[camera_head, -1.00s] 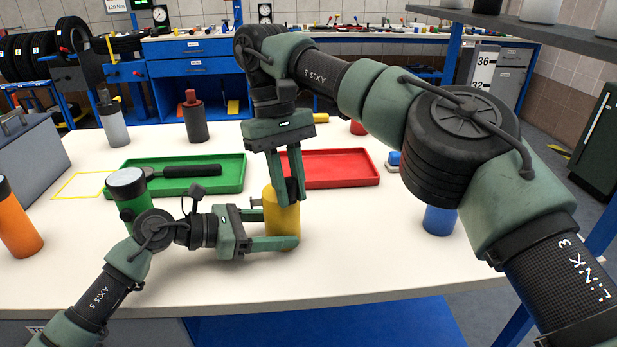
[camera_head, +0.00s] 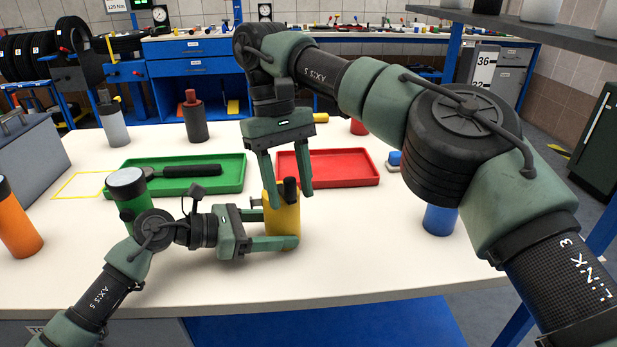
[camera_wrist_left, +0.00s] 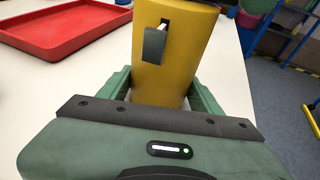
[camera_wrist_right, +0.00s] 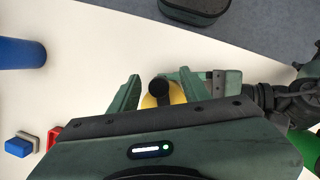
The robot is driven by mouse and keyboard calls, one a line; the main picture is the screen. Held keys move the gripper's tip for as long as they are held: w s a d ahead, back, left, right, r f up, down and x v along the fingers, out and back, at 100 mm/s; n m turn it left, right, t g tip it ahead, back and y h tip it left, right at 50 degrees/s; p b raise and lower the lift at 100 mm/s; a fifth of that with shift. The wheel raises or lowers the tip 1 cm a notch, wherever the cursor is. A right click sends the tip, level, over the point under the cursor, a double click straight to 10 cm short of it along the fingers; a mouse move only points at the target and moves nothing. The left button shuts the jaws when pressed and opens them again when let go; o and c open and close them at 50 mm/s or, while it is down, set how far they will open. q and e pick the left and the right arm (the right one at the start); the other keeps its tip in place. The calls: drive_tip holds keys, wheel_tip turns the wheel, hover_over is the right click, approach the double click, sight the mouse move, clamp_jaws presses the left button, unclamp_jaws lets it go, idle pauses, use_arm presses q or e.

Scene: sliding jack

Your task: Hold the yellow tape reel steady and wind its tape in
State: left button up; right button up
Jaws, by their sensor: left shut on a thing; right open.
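The yellow tape reel (camera_head: 282,220) is an upright yellow cylinder near the front of the white table. A black knob (camera_head: 291,188) sits at its top. A tape end with a grey tab (camera_wrist_left: 154,42) sticks out of a slot in its side. My left gripper (camera_head: 272,224) is shut around the reel's body; it also shows in the left wrist view (camera_wrist_left: 160,90). My right gripper (camera_head: 287,196) points down over the reel, open, with its fingers on either side of the knob and apart from it. The right wrist view shows the knob (camera_wrist_right: 159,88) between the open fingers.
A green tray (camera_head: 228,175) holds a black-handled tool (camera_head: 192,171). A red tray (camera_head: 345,170) lies behind the reel. A green cylinder (camera_head: 128,192) stands close to my left arm, and a blue cylinder (camera_head: 440,219) stands at right. The table front is clear.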

sight(290, 179)
drive_tip(key=r+m, duration=0.2)
drive_tip(key=m, duration=0.3)
drive_tip(key=r+m+t, duration=0.1)
drive_tip(key=r+m, duration=0.1)
drive_tip(key=m, duration=0.3)
drive_tip(key=r+m, duration=0.2)
drive_tip(key=m, duration=0.3)
drive_tip(key=shift+s+d+r+m+t, duration=0.2)
drive_tip(key=shift+s+r+m+t, duration=0.15)
drive_tip(key=shift+s+m+t, duration=0.05)
drive_tip(key=m, duration=0.7)
drive_tip(key=shift+w+r+y, duration=0.15)
drive_tip(key=shift+r+y, duration=0.25)
drive_tip(key=m, duration=0.7)
drive_tip(key=shift+w+a+r+t, duration=0.1)
drive_tip(key=shift+w+r+t, duration=0.05)
drive_tip(key=shift+r+t, duration=0.25)
drive_tip(key=m, duration=0.6)
drive_tip(key=shift+w+r+y, duration=0.1)
drive_tip(key=shift+r+y, duration=0.2)
drive_tip(key=shift+y, duration=0.1)
drive_tip(key=shift+f, duration=4.5)
drive_tip(key=shift+c, duration=0.4)
